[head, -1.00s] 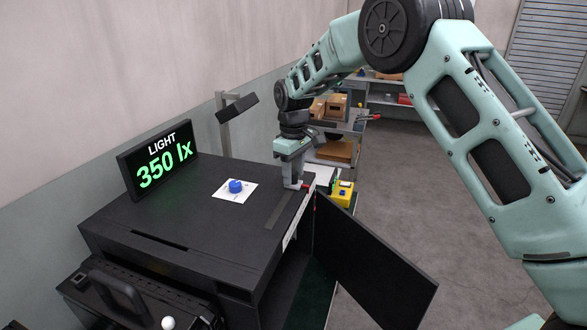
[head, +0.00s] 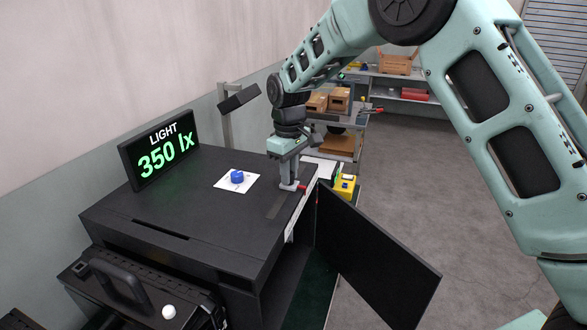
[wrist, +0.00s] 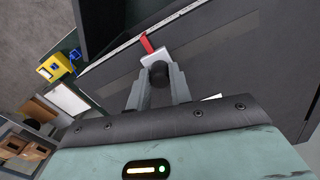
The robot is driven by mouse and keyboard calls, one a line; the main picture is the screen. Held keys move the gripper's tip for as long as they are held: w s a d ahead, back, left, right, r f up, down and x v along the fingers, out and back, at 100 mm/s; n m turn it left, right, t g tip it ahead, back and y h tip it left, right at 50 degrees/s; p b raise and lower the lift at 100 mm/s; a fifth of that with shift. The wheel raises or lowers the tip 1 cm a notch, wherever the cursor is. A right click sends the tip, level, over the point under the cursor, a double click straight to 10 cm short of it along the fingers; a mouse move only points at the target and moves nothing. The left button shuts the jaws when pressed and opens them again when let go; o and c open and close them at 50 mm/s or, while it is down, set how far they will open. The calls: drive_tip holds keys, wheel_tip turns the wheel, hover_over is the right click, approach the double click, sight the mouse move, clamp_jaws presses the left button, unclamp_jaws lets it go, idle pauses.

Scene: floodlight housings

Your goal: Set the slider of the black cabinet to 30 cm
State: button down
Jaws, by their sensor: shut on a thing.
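The black cabinet (head: 190,225) stands at the left, with a dark slider track (head: 275,209) along the right side of its top. The slider's light grey carriage (wrist: 154,56) carries a black knob (wrist: 159,75) and a red pointer (wrist: 146,43), which also shows in the head view (head: 302,188). A white scale strip (head: 301,209) runs along the cabinet's right edge; its numbers are too small to read. My gripper (head: 289,185) points down at the track's far part. In the wrist view its fingers (wrist: 160,88) are shut on the black knob.
A black door (head: 372,258) stands open on the cabinet's right side. A blue dial (head: 237,176) and a display reading 350 lx (head: 160,155) are on top. A yellow box (head: 345,186) and a shelf with cardboard boxes (head: 340,103) lie beyond. Open floor is at right.

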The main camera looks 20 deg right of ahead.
drive_tip(key=c, duration=1.3)
unclamp_jaws()
drive_tip(key=shift+o, duration=0.2)
drive_tip(key=shift+w+r, duration=0.1)
drive_tip(key=shift+r, duration=0.05)
wheel_tip(320, 180, up, 17)
drive_tip(key=b, duration=0.3)
drive_tip(key=shift+r, duration=0.1)
drive_tip(key=s+a+f+b, duration=0.1)
drive_tip(key=s+a+f, duration=0.2)
drive_tip(key=s, duration=0.3)
drive_tip(key=s+a+f+b, duration=0.1)
drive_tip(key=s+a+f, duration=0.15)
drive_tip(key=s, duration=0.25)
drive_tip(key=s+f, duration=0.4)
drive_tip(key=s, duration=0.5)
drive_tip(key=s+d+f+b, duration=0.1)
drive_tip(key=s+f, duration=0.4)
drive_tip(key=s, duration=0.4)
drive_tip(key=s+d+f, duration=0.1)
drive_tip(key=s+f, duration=0.3)
drive_tip(key=s, duration=0.5)
drive_tip(key=shift+s+f+y+b, duration=0.3)
drive_tip(key=shift+f+b, duration=0.05)
drive_tip(key=shift+b, duration=0.05)
